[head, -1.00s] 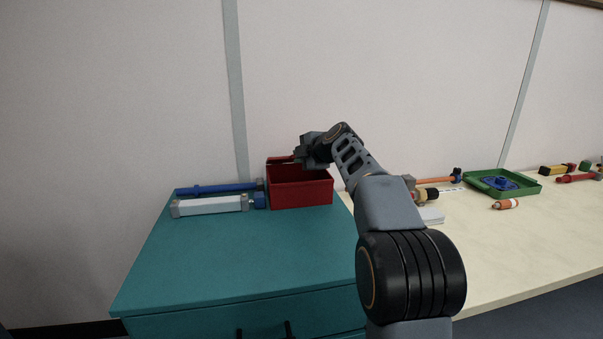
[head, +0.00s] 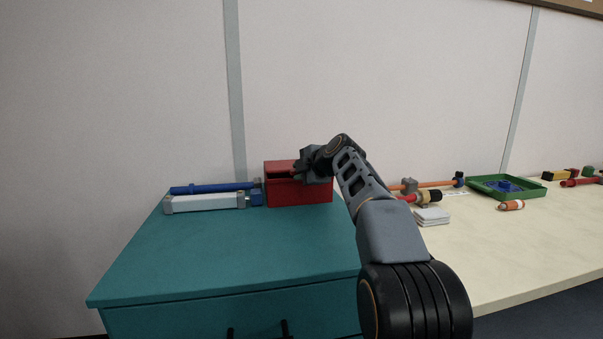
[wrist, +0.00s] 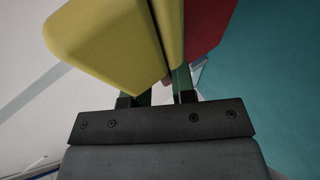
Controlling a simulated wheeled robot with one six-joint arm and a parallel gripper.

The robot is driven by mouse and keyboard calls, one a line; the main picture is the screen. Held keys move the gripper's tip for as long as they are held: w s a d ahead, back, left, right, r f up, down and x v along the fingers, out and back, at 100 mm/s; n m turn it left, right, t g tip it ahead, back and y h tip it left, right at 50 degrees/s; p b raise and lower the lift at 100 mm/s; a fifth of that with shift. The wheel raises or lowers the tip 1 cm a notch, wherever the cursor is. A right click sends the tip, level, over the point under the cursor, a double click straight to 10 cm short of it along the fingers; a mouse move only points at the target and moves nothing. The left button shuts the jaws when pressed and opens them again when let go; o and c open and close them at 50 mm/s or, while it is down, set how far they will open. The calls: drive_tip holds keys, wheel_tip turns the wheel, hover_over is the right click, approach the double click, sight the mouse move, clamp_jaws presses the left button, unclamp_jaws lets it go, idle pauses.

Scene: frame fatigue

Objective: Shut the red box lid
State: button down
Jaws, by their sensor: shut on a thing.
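The red box (head: 300,192) stands at the back of the teal cabinet top in the head view. Its red lid (head: 283,165) is tilted low over the box, with a dark gap still showing under it at the front left. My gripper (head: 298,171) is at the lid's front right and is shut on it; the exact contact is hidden. In the wrist view my gripper (wrist: 164,60) shows large yellow finger pads close together, with a red surface of the box or lid (wrist: 203,25) beside them; I cannot tell which.
A blue rod (head: 208,188) and a white cylinder (head: 205,202) lie left of the box on the teal cabinet (head: 220,250). On the pale table to the right are a green tray (head: 530,193), an orange-and-white piece (head: 511,205) and white pads (head: 432,217). The cabinet's front top is clear.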

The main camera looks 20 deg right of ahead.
drive_tip(key=shift+w+f, duration=0.1)
drive_tip(key=shift+f, duration=0.2)
drive_tip(key=c, duration=1.2)
unclamp_jaws()
drive_tip(key=shift+w, duration=0.1)
drive_tip(key=shift+o, duration=0.2)
drive_tip(key=p+v, duration=0.1)
drive_tip(key=v, duration=1.3)
drive_tip(key=shift+r, duration=0.2)
drive_tip(key=shift+w, duration=0.1)
drive_tip(key=s+a+r+m+g+h+p, duration=0.1)
drive_tip(key=s+a+r+m+g+p, duration=0.45)
drive_tip(key=p, duration=1.15)
drive_tip(key=s+a+m+g+h+p, duration=0.1)
drive_tip(key=s+a+m+p, duration=0.1)
drive_tip(key=s+m+p, duration=0.5)
drive_tip(key=s+a+m+g+h+p, duration=0.2)
drive_tip(key=s+m+p, duration=0.5)
drive_tip(key=s+p, duration=0.4)
drive_tip(key=shift+a+f+p, duration=0.2)
drive_tip(key=shift+f+p, duration=0.2)
drive_tip(key=shift+p, duration=0.25)
